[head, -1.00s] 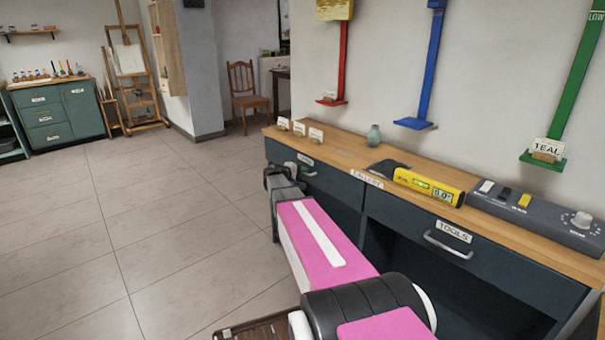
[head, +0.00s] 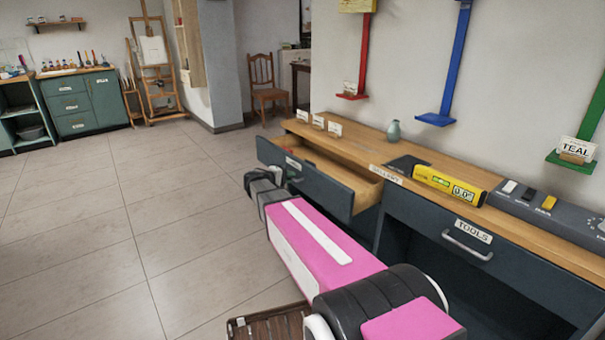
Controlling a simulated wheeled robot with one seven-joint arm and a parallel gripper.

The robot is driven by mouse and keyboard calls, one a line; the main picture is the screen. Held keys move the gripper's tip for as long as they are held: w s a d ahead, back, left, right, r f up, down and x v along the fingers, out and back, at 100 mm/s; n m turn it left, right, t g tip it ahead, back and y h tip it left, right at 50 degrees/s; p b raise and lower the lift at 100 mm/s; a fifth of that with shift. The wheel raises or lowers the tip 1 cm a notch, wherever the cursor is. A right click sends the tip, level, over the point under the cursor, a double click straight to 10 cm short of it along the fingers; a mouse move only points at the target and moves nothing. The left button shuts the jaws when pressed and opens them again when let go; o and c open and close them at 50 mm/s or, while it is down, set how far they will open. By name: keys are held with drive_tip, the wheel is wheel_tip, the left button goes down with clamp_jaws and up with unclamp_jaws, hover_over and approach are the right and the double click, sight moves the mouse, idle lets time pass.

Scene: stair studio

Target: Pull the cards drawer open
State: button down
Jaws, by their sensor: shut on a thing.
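The cards drawer (head: 325,189) is the left drawer of the dark blue-grey bench. It stands pulled out, and its pale wooden inside (head: 352,180) shows between its front and the bench top. Its label is partly covered by my gripper, so the word is hard to read. My gripper (head: 279,173) is at the drawer's front, at the handle (head: 291,178), and shut on it. The arm hides part of the drawer front and most of the handle.
The tools drawer (head: 466,238) to the right is shut. On the bench top (head: 360,152) are small cards (head: 318,121), a vase (head: 393,132), a yellow level (head: 449,186) and a grey control box (head: 545,205). A slatted wooden thing (head: 268,325) is low in front. The tiled floor at left is clear.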

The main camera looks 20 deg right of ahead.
drive_tip(key=shift+f+v, duration=0.2)
drive_tip(key=shift+v, duration=0.7)
drive_tip(key=shift+f+v, duration=0.15)
drive_tip(key=shift+v, duration=0.7)
drive_tip(key=shift+f+v, duration=0.2)
drive_tip(key=shift+v, duration=0.7)
drive_tip(key=shift+a, duration=0.1)
drive_tip(key=c, duration=1.2)
unclamp_jaws()
drive_tip(key=shift+a, duration=0.1)
drive_tip(key=v, duration=1)
drive_tip(key=shift+a, duration=0.3)
drive_tip(key=shift+s, duration=0.15)
